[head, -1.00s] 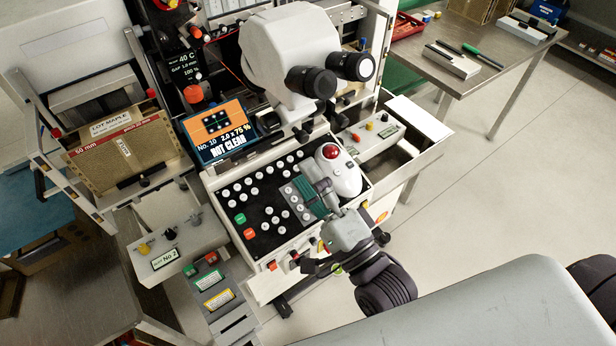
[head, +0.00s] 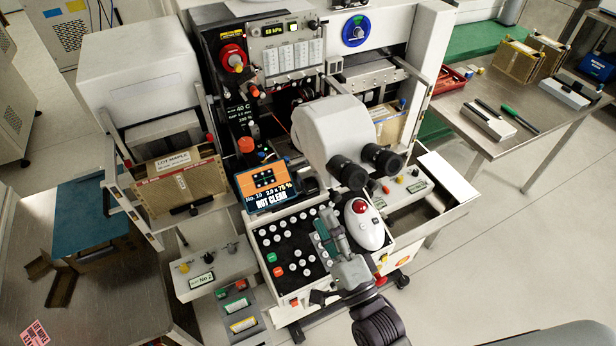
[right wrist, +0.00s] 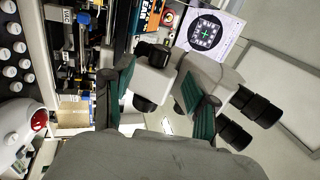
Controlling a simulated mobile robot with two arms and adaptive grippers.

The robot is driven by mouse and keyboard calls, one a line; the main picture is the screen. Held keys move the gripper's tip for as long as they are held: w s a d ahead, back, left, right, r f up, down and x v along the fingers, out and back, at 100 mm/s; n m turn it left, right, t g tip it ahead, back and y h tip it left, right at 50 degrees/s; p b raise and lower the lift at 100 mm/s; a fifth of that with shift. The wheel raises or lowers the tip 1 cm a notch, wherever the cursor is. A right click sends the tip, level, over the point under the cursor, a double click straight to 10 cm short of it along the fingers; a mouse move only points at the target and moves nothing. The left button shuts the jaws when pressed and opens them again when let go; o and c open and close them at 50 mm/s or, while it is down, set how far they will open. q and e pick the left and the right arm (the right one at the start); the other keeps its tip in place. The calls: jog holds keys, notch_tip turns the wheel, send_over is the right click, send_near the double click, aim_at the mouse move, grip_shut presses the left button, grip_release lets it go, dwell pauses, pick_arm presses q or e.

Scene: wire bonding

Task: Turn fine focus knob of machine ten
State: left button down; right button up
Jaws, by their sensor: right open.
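Machine ten has a screen (head: 265,185) reading "No. 10", "2.0 x 75 %" and "NOT CLEAR". Its white microscope head (head: 322,125) carries two black eyepieces (head: 365,165). In the right wrist view, black knobs (right wrist: 145,103) show on the pale microscope body (right wrist: 165,80); I cannot tell which is the fine focus knob. My right gripper (head: 328,222) is over the button panel, left of the trackball and below the microscope. In the right wrist view its teal-padded fingers (right wrist: 155,95) are apart with nothing held. My left gripper is out of view.
The black button panel (head: 290,250) and white trackball unit (head: 364,226) with a red ball lie close to my gripper. Control boxes flank the machine at left (head: 215,268) and right (head: 405,185). A side table (head: 500,150) stands right; floor there is clear.

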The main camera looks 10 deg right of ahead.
aim_at(310, 193)
jog(key=p+x, duration=0.2)
jog(key=x, duration=0.5)
jog(key=shift+w+a+r+p, duration=0.1)
jog(key=shift+w+r+p, duration=0.15)
jog(key=shift+w+p, duration=0.05)
jog(key=shift+w+a, duration=0.1)
jog(key=shift+w, duration=0.3)
